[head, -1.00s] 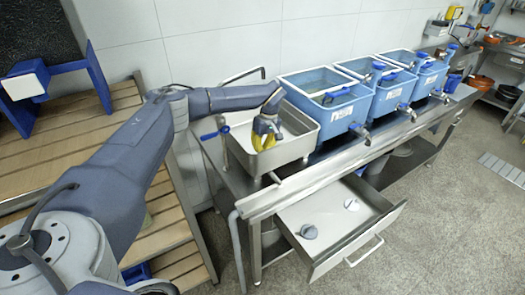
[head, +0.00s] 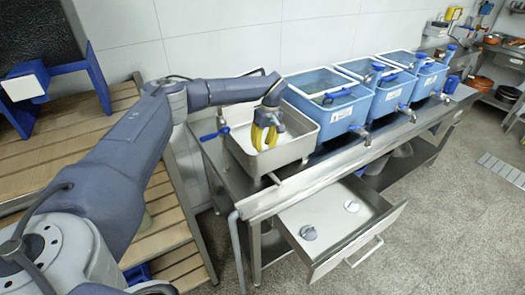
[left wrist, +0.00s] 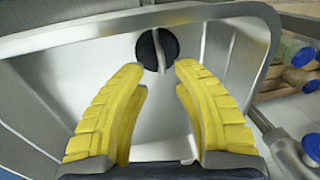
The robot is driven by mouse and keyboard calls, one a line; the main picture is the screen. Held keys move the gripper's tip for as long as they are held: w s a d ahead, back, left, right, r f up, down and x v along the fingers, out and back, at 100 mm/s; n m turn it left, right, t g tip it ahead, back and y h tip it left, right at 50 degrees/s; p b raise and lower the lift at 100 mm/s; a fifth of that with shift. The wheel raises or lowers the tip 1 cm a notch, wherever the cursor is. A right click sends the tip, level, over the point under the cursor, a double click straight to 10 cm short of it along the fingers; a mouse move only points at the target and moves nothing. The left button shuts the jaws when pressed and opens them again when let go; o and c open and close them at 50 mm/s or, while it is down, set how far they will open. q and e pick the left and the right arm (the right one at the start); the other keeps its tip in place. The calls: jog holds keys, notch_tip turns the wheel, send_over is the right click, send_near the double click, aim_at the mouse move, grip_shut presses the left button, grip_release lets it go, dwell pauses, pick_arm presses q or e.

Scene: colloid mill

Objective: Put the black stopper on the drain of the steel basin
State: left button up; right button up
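The steel basin (head: 301,147) stands at the left end of the steel table. My left gripper (head: 264,141) points down into it, its yellow fingers spread. In the left wrist view, the fingers (left wrist: 158,68) are open with nothing gripped between them. The black stopper (left wrist: 145,51), a round disc with an upright grey handle, lies in the basin just beyond the fingertips, roughly centred between them. The drain is not visible, so I cannot tell whether the stopper covers it. My right gripper is not in view.
Several blue tubs (head: 340,110) with taps stand right of the basin. A blue-handled tap (head: 222,131) is at the basin's left. Below, an open drawer (head: 330,222) holds two small grey items. A slatted wooden rack (head: 165,190) stands at left.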

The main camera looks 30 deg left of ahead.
pick_arm(q)
notch_tip(320, 180, up, 9)
jog(key=w, duration=0.1)
jog(key=shift+d+f, duration=0.2)
jog(key=shift+d, duration=0.1)
dwell(1.4)
